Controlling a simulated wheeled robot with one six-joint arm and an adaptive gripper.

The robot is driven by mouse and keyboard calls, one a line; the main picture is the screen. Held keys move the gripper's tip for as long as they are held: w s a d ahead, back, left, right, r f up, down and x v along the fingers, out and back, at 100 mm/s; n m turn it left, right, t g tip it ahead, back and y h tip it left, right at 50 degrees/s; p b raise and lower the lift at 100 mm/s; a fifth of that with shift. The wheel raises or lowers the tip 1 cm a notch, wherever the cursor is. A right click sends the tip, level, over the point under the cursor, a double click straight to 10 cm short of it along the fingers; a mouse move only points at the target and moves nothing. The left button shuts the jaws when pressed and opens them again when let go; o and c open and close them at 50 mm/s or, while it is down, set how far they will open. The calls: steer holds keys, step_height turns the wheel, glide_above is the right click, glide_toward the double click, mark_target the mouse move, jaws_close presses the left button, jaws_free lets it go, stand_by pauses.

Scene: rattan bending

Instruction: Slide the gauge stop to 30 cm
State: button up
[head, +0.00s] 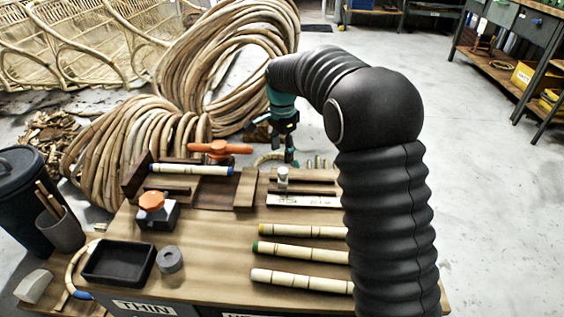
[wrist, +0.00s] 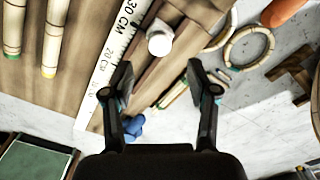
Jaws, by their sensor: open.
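The gauge stop, a pale round knob (head: 282,175), stands on a dark rail behind the white scale (head: 300,201) at the back of the bench. It also shows in the wrist view (wrist: 159,43), beside the scale strip (wrist: 112,62) marked 20 CM and 30 CM. It appears between those marks, but its exact reading cannot be told. My gripper (head: 284,135) hangs above the bench's far side. In the wrist view my gripper (wrist: 158,78) is open and empty, with the knob just beyond its fingertips and apart from them. My arm hides the scale's right end in the head view.
Several rattan poles (head: 300,253) lie at the bench front. An orange-handled clamp (head: 218,149), an orange-knobbed block (head: 155,208) and a black tray (head: 120,262) stand to the left. Rattan coils (head: 215,65) lie behind the bench.

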step_height(320, 180, up, 5)
steer(key=shift+f, duration=0.1)
stand_by(0.5)
steer(key=s+d+f+n, duration=0.3)
steer(key=s+n, duration=0.2)
steer(key=n, duration=0.3)
steer(key=s+d+r+n+t, duration=0.1)
steer(key=s+d, duration=0.4)
steer(key=s, duration=0.5)
steer(key=s+d+r+n+t+p, duration=0.1)
steer(key=s+d+r, duration=0.4)
steer(key=s, duration=0.5)
steer(key=s+d+r+t, duration=0.3)
steer(key=s+d, duration=0.4)
steer(key=s, duration=0.2)
steer(key=shift+s+r+n+t+p, duration=0.15)
steer(key=shift+s+n+t+p, duration=0.15)
steer(key=shift+s+n+p, duration=0.1)
